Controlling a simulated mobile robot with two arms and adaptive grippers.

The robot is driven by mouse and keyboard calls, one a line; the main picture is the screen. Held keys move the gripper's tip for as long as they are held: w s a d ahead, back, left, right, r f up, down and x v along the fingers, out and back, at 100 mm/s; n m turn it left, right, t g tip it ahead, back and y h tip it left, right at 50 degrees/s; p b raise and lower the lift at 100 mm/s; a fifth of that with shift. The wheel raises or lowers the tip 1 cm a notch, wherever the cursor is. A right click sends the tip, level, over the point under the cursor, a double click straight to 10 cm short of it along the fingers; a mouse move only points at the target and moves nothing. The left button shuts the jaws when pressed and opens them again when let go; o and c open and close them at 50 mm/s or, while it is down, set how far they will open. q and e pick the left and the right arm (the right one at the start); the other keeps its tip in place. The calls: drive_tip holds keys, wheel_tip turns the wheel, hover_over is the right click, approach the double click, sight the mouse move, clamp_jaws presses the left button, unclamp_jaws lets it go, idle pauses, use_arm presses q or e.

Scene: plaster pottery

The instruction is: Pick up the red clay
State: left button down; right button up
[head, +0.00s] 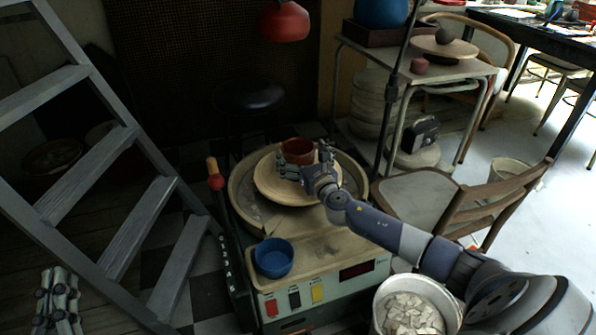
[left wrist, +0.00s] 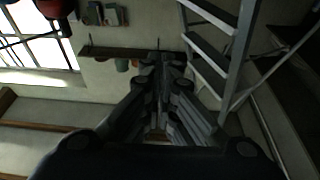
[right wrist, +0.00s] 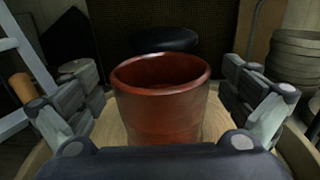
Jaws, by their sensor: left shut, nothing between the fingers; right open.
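The red clay (head: 297,151) is a short, open, reddish-brown pot form on the round wooden disc (head: 285,198) of the pottery wheel. In the right wrist view the red clay (right wrist: 163,100) stands upright, centred between the fingers. My right gripper (head: 305,165) is open around it, with one finger on each side and a gap visible on both sides in the wrist view. My left gripper (head: 60,302) is at the lower left of the head view, away from the wheel. It is shut and empty, and its fingers (left wrist: 160,75) meet in the left wrist view.
A blue bowl (head: 273,257) sits on the wheel's front deck. A bucket of pale pieces (head: 411,308) stands in front at right. A grey ladder (head: 105,160) stands at left. A wooden chair (head: 470,205) is beside the wheel at right. A red lamp (head: 285,22) hangs above.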

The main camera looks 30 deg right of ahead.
drive_tip(key=shift+w+d, duration=0.15)
drive_tip(key=shift+w, duration=0.7)
drive_tip(key=c, duration=2)
drive_tip(key=shift+r, duration=0.2)
drive_tip(key=shift+c, duration=0.3)
use_arm(q)
drive_tip(key=shift+s+d+r+t+h, duration=0.1)
drive_tip(key=shift+s+r+t+h, duration=0.1)
drive_tip(key=shift+r+t, duration=0.3)
drive_tip(key=shift+s+r+t+h, duration=0.15)
drive_tip(key=shift+r+t+h, duration=0.05)
drive_tip(key=shift+r, duration=0.5)
use_arm(e)
drive_tip(key=shift+d, duration=0.1)
use_arm(q)
drive_tip(key=shift+f, duration=0.1)
